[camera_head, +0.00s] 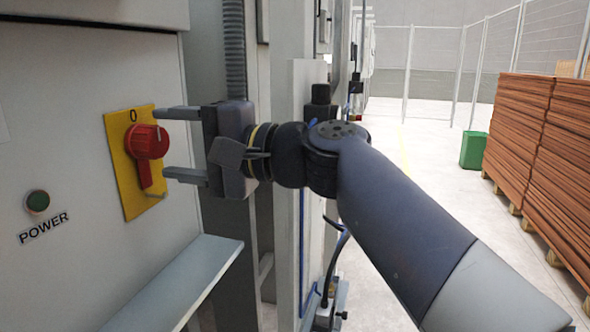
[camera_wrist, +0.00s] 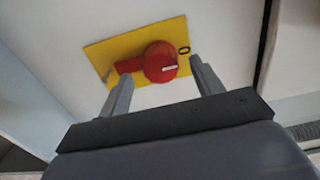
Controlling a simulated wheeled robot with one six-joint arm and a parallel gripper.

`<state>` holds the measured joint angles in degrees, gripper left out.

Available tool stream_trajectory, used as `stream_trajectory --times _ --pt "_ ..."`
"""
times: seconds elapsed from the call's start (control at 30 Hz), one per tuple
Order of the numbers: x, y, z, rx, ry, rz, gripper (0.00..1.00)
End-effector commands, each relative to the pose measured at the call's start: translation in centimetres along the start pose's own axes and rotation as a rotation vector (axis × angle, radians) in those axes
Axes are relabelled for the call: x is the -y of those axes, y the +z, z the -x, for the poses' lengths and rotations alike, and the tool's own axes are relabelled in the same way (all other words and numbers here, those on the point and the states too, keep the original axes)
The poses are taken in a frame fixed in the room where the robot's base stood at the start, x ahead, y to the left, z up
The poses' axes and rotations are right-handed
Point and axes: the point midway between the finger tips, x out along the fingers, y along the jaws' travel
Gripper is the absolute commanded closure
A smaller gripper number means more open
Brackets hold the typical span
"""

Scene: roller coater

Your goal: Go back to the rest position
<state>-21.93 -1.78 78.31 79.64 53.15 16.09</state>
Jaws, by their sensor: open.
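My gripper (camera_head: 176,145) is open, its two fingers pointing left at the red rotary switch (camera_head: 149,142) on its yellow plate (camera_head: 124,180). In the head view the fingertips are close to the plate, one above and one below the knob's height. Whether they touch anything is unclear. In the wrist view my gripper (camera_wrist: 158,88) has its fingers on either side of the red switch (camera_wrist: 158,64), with nothing held between them. The switch's handle hangs downward in the head view, and a "0" is marked at the top of the plate.
A POWER button (camera_head: 37,202) sits on the grey cabinet left of the switch. A grey ledge (camera_head: 180,285) juts out below. Grey machine columns stand behind my gripper.

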Motion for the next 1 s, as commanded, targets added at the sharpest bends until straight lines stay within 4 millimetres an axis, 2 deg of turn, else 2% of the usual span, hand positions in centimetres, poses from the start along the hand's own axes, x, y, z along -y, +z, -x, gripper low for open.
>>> stream_trajectory --times 0.03,0.2,0.4,0.77,0.87,1.0 --pt "0.0 0.1 -0.9 0.005 0.001 0.000 0.37" --pt "0.0 0.1 -2.8 0.003 0.000 0.000 0.37" --pt "0.0 0.0 -3.7 0.000 0.000 0.000 0.37" --pt "0.0 0.0 -3.5 -0.001 0.000 -0.005 0.37" --pt "0.1 0.0 -2.9 -0.002 -0.001 -0.002 0.37" --pt "0.0 -0.1 -1.0 -0.004 0.000 0.001 0.37"
